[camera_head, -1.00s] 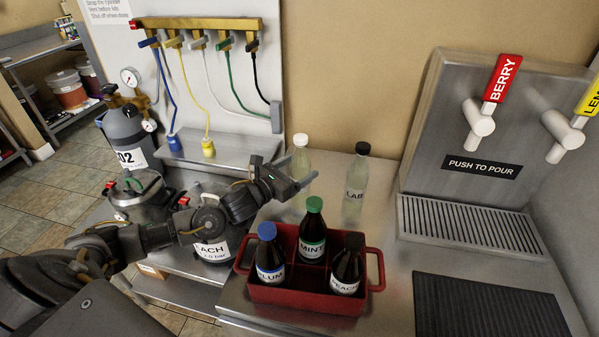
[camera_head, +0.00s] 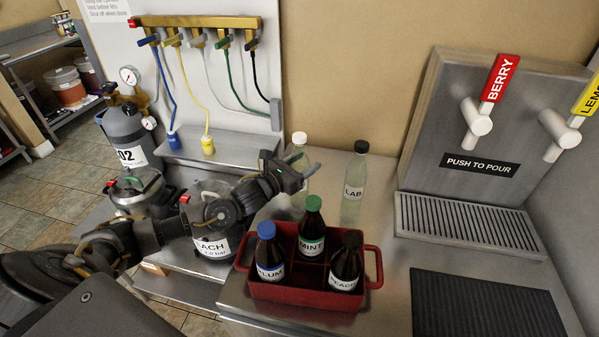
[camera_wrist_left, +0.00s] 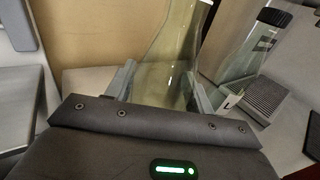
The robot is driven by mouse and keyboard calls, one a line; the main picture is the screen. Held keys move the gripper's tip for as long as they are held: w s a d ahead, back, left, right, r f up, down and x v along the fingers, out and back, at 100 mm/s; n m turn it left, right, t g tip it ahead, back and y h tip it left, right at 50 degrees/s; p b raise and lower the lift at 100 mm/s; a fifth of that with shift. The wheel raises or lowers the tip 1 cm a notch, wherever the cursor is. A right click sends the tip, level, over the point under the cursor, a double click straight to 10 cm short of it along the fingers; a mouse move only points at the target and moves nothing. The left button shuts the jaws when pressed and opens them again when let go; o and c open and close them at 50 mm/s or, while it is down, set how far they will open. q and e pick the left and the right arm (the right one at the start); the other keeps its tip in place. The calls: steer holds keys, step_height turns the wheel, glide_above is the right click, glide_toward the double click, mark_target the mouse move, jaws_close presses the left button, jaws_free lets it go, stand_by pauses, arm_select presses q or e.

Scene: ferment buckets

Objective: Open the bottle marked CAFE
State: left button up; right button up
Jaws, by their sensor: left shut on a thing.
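No label reading CAFE shows in either view. A clear bottle with a white cap (camera_head: 299,140) stands at the back of the steel counter, its lower part hidden behind my left gripper (camera_head: 301,174). In the left wrist view this bottle (camera_wrist_left: 172,45), with pale yellowish content, sits between the two fingers. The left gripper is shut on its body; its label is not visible. The white cap is on the bottle in the head view. A clear bottle with a black cap (camera_head: 354,190), marked LAB, stands upright to its right. My right gripper is not in view.
A red crate (camera_head: 300,293) in front holds dark bottles marked PLUM (camera_head: 269,252), MINT (camera_head: 311,229) and PEACH (camera_head: 345,262). A tap panel (camera_head: 420,130) and drip grate (camera_head: 465,225) are at right. A black mat (camera_head: 485,305) lies front right.

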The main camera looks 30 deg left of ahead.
mark_target(292, 160)
arm_select(q)
steer(key=shift+r, duration=0.1)
steer(key=shift+r+b, duration=0.4)
steer(key=shift+r, duration=0.1)
steer(key=s+r, duration=0.1)
steer(key=r, duration=0.1)
steer(key=s+a+r+b, duration=0.1)
steer(key=r, duration=0.1)
steer(key=s+r+b, duration=0.1)
steer(key=r, duration=0.1)
steer(key=shift+s+a+r, duration=0.25)
steer(key=shift+s, duration=0.15)
steer(key=s+a+r+b, duration=0.3)
steer(key=s+r, duration=0.2)
steer(key=s, duration=0.4)
steer(key=shift+s+a+r, duration=0.2)
steer(key=o, duration=0.4)
steer(key=c, duration=0.8)
